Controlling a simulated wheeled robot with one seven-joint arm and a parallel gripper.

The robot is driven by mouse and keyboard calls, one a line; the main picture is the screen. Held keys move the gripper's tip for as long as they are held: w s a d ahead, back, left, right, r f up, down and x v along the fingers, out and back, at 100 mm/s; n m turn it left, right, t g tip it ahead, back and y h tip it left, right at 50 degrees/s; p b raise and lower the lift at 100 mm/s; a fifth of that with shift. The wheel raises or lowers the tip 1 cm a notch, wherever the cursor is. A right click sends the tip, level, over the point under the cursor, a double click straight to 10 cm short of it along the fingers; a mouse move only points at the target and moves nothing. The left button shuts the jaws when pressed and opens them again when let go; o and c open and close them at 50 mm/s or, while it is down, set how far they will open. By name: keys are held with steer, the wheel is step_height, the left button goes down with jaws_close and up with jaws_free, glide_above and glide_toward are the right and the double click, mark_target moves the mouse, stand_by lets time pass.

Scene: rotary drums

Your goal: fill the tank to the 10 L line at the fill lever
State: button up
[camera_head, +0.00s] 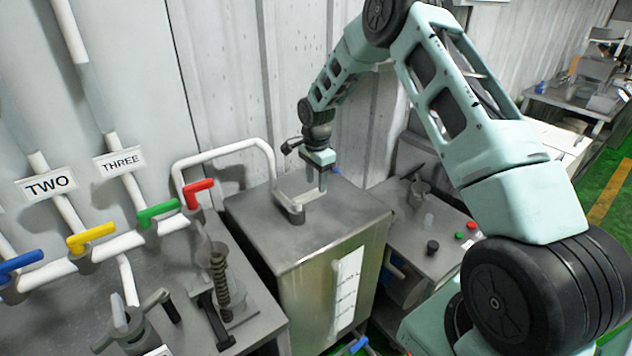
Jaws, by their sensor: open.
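The tank (290,240) is a steel box with a flat top in the middle of the view. A white strip with dark marks (347,290) runs down its front; its figures are too small to read and I see no liquid level. A white pipe (230,150) bends over to a grey fitting (291,207) on the tank top. My gripper (315,192) points down over the tank top, close to this fitting; I cannot tell if they touch. It is open and appears empty. A red lever (198,190) sits on the pipe left of the tank. No lever is labelled as the fill lever.
Green (158,212), yellow (91,236) and blue (20,262) levers line the pipe at left, below signs "TWO" and "THREE". A spring device (220,280) stands left of the tank. A bench with buttons (430,235) stands at right. A ribbed wall is behind.

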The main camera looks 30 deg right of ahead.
steer(key=shift+f+p, duration=0.3)
steer(key=shift+f, duration=1.1)
steer(key=shift+c, duration=0.3)
jaws_close()
